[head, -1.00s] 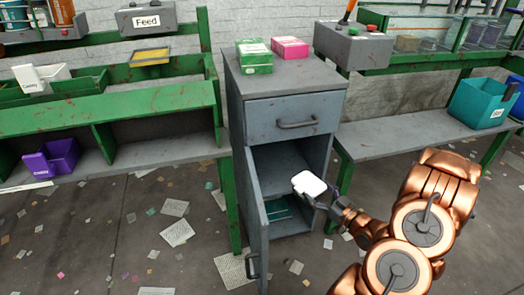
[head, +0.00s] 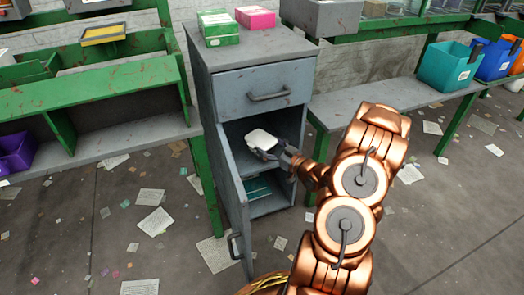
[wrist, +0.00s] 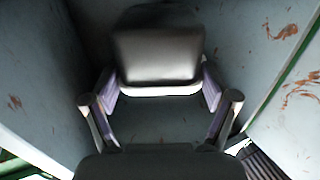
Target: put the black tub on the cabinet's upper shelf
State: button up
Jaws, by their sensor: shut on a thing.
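The tub (head: 262,138) shows a white top in the head view. In the wrist view the tub (wrist: 158,55) has a black body with a white rim. My gripper (head: 268,149) is shut on it, with one finger on each side in the wrist view (wrist: 160,92). The tub is at the opening of the grey cabinet (head: 268,88), below its drawer, level with the upper compartment. The cabinet's upper shelf (head: 238,162) is partly hidden by the tub and my gripper. I cannot tell whether the tub touches the shelf.
The cabinet door (head: 232,210) stands open to the left front. A teal item (head: 257,188) lies in the lower compartment. Green boxes (head: 218,27) and a pink box (head: 255,17) sit on the cabinet top. A bench (head: 375,103) stands on the right. Papers litter the floor.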

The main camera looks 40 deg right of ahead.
aim_at(262, 139)
jog(key=w, duration=0.3)
jog(key=w+b, duration=0.1)
jog(key=shift+w+a+f, duration=0.15)
jog(key=shift+f, duration=0.1)
jog(key=shift+f+b, duration=1.05)
jog(key=shift+f, duration=0.75)
jog(key=shift+r, duration=0.1)
jog(key=o, duration=0.7)
jog(key=shift+o, duration=0.2)
